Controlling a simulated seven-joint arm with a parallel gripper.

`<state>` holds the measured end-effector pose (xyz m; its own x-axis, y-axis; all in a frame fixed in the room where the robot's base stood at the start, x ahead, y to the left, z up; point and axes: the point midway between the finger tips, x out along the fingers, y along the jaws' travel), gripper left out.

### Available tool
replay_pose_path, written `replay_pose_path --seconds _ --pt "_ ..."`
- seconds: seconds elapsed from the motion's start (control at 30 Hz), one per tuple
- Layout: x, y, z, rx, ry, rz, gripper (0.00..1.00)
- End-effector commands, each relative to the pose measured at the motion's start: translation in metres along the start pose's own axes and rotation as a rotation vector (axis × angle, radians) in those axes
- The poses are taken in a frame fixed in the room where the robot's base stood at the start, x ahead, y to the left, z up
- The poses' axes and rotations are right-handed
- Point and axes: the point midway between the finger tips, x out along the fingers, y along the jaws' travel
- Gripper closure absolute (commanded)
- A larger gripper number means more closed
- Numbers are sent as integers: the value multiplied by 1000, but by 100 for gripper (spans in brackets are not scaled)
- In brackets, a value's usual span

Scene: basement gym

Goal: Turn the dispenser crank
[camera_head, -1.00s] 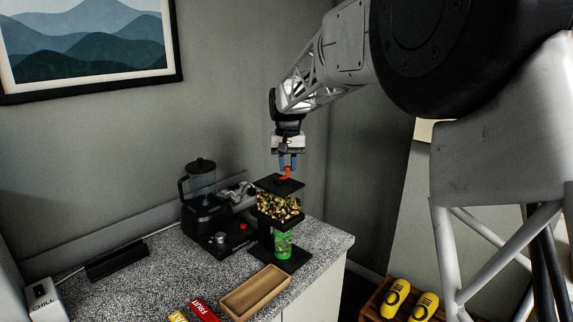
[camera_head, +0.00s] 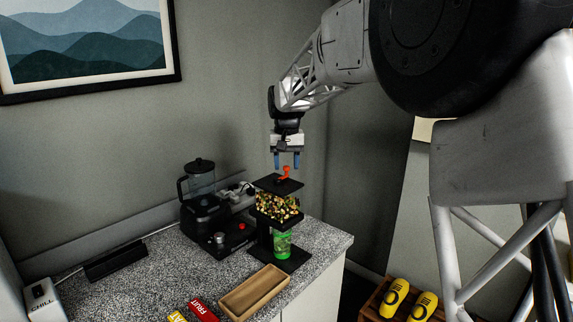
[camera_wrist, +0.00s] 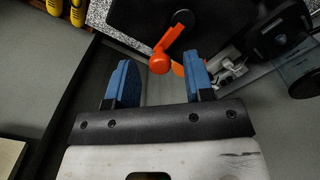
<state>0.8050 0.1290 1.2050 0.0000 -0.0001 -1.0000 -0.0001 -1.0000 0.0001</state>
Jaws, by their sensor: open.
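The dispenser (camera_head: 277,205) stands near the right end of the counter, with a black top plate and a clear body full of mixed coloured pieces. Its orange-red crank (camera_head: 286,172) sits on top. In the wrist view the crank (camera_wrist: 164,52) shows a round knob and an arm, beyond the fingers. My gripper (camera_head: 287,166) is open and empty, just above the crank, its blue fingers pointing down. The fingers (camera_wrist: 160,80) are wide apart in the wrist view, and the crank appears clear of them. A green cup (camera_head: 282,244) stands under the dispenser.
A black blender (camera_head: 203,205) stands left of the dispenser. A wooden tray (camera_head: 256,292) and a red FRUIT packet (camera_head: 203,309) lie at the counter's front. A white CHILL box (camera_head: 42,298) is at the left. Yellow shoes (camera_head: 408,302) sit low at right.

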Motion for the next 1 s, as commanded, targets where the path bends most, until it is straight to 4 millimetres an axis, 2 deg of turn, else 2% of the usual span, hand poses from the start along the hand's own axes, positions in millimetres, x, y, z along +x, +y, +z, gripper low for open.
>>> replay_pose_path --seconds 0.6,1.0 --pt "-67 0 0 0 1 0 52" --pt "-73 0 0 0 0 0 52"
